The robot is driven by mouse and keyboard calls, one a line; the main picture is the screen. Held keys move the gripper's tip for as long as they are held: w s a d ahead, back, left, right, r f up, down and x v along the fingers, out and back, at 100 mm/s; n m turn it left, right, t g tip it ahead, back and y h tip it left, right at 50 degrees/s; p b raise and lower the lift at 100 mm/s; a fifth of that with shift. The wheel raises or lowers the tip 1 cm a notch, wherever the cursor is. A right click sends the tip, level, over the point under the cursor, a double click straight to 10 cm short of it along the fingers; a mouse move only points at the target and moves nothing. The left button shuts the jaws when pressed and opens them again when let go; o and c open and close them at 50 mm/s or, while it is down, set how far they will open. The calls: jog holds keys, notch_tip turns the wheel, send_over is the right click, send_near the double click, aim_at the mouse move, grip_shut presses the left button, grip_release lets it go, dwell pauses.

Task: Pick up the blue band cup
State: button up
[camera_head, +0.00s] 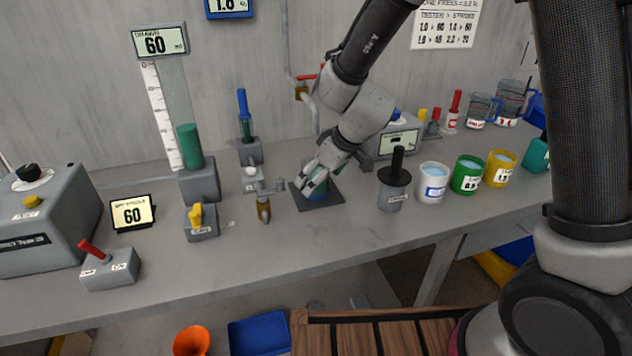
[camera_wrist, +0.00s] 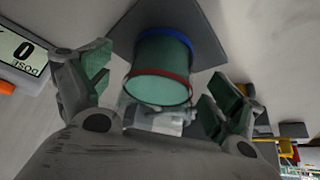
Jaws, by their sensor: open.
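A green cylindrical cup (camera_wrist: 160,66) stands on a dark square pad (camera_head: 319,203). It has a blue band at its far end, by the pad, and a red ring at the end nearer the wrist camera. In the head view the cup's blue base (camera_head: 318,196) shows under my gripper (camera_head: 318,179), which hides most of it. In the wrist view my gripper (camera_wrist: 155,95) is open, with one green-padded finger to each side of the cup. Gaps show between the fingers and the cup, so it is not gripped.
A dark-lidded grey pot (camera_head: 391,191) stands right of the pad, followed by a white cup with a blue label (camera_head: 432,185), a green cup (camera_head: 467,176) and a yellow cup (camera_head: 501,170). A brass-tipped nozzle (camera_head: 263,207) is close on the left. The bench front (camera_head: 300,245) is clear.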

jog(key=shift+x, duration=1.15)
jog(key=c, duration=1.1)
jog(key=shift+c, duration=0.2)
jog(key=shift+r, duration=0.15)
jog(key=shift+r, duration=0.5)
jog(key=shift+r, duration=0.1)
